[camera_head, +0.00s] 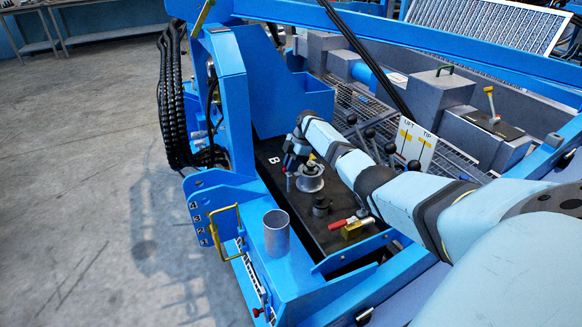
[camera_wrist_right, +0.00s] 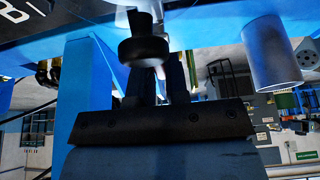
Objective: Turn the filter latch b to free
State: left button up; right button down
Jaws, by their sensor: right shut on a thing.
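A white letter B (camera_head: 274,160) marks the black deck (camera_head: 338,240) of the blue machine. My right gripper (camera_head: 291,170) reaches down beside the letter, shut on a small upright part that I take as the handle of filter latch b (camera_head: 289,184). The fingers hide most of the handle, so its turn angle cannot be told. A silver spool-like piece (camera_head: 310,183) stands just right of the fingers. In the right wrist view the fingers (camera_wrist_right: 158,80) are close together, with a black round knob (camera_wrist_right: 143,50) in front of them. My left gripper is not in view.
A black knob (camera_head: 321,207) and a red-handled clamp (camera_head: 345,222) sit nearer on the deck. A grey open pipe (camera_head: 277,235) stands at the front left. Several black-knobbed levers (camera_head: 369,133) and a lift/tip sign (camera_head: 415,143) are beyond my right arm.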

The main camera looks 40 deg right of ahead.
dwell(0.3)
jog(key=c, duration=1.1)
grip_release()
jog(key=shift+d+r, duration=0.15)
jog(key=shift+r, duration=0.35)
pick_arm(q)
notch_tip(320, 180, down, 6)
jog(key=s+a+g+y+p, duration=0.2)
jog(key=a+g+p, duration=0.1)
pick_arm(e)
jog(key=v, duration=1.2)
jog(key=shift+d+r, duration=0.1)
jog(key=shift+r, duration=0.3)
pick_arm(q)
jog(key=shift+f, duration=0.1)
